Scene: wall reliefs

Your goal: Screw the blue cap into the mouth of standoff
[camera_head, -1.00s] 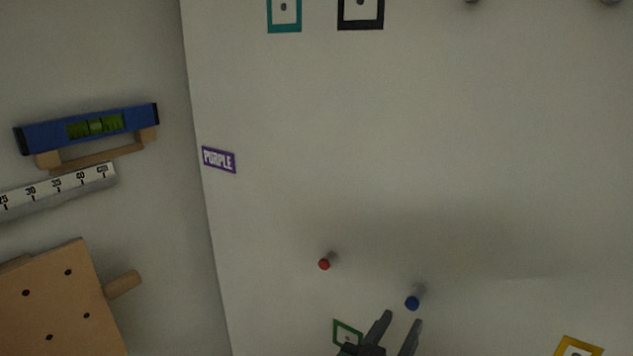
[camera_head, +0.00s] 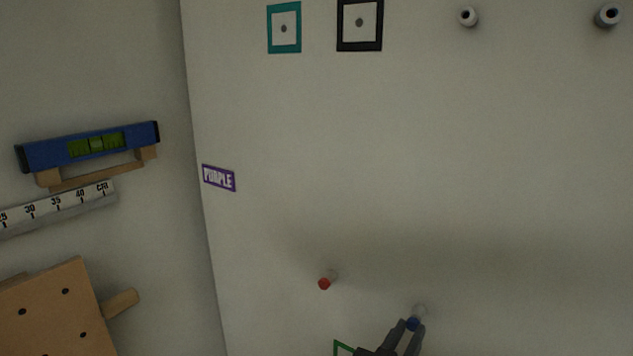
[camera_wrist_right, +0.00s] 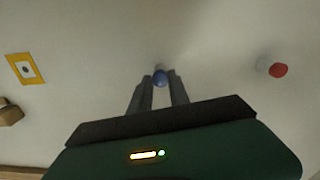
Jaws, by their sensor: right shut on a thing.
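The blue cap (camera_head: 413,324) is on a pale peg on the wall, low in the head view. My right gripper (camera_head: 409,327) is shut on it, one finger on each side. The cap (camera_wrist_right: 160,79) also shows between the fingertips of my right gripper (camera_wrist_right: 161,84) in the right wrist view. Two standoffs with dark open mouths stick out at the top right of the head view: a pale one (camera_head: 468,17) and a greyer one (camera_head: 607,16). My left gripper is not in view.
A red-capped peg (camera_head: 324,284) stands left of the blue cap. Teal (camera_head: 284,28) and black (camera_head: 360,24) framed plates and a purple sign (camera_head: 219,178) are on the wall. A blue level (camera_head: 90,147) and a ruler (camera_head: 60,205) are at left. The middle wall is bare.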

